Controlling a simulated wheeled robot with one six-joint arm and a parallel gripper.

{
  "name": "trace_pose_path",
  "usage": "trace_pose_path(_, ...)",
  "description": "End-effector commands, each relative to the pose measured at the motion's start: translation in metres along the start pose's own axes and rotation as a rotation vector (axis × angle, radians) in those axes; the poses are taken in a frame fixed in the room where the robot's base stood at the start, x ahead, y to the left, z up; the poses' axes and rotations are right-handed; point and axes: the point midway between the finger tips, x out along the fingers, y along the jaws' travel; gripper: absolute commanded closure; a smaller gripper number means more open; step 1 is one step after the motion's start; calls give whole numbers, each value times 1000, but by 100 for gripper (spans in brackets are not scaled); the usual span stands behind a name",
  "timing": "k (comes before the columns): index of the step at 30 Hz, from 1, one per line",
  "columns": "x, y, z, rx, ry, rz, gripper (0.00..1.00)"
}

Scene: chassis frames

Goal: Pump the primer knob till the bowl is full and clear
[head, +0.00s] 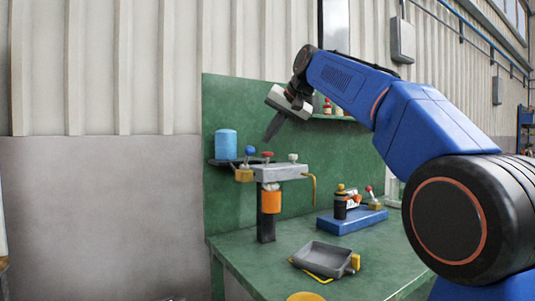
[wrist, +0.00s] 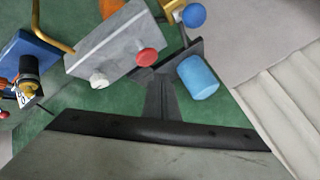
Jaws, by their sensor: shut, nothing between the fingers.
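A grey filter head (head: 282,172) stands above the green bench, with a red knob (head: 267,155) and a white knob (head: 293,157) on top. I cannot tell which is the primer knob. Below it hangs an orange cylinder (head: 271,202), perhaps the bowl; its fill and clarity cannot be seen. A blue ball-ended lever (head: 249,151) is at its left end. My gripper (head: 268,138) is shut and empty, tilted downward above the red knob and apart from it. The wrist view shows the red knob (wrist: 148,57), the white knob (wrist: 98,80) and my gripper (wrist: 160,80).
A blue cylinder (head: 226,144) stands on a dark shelf left of the head. A blue tray (head: 350,221) with small parts is at the right. A grey pan (head: 322,258) lies on the bench (head: 270,268) in front, near a yellow round thing (head: 305,297). A green panel rises behind.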

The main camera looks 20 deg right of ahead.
Motion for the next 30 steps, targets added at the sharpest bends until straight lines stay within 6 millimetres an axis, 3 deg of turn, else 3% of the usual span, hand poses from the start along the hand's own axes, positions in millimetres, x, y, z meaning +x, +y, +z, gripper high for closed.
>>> trace_pose_path(15,-27,-19,-19,0,0,0,100)
trace_pose_path(30,-28,-20,-20,0,0,0,100)
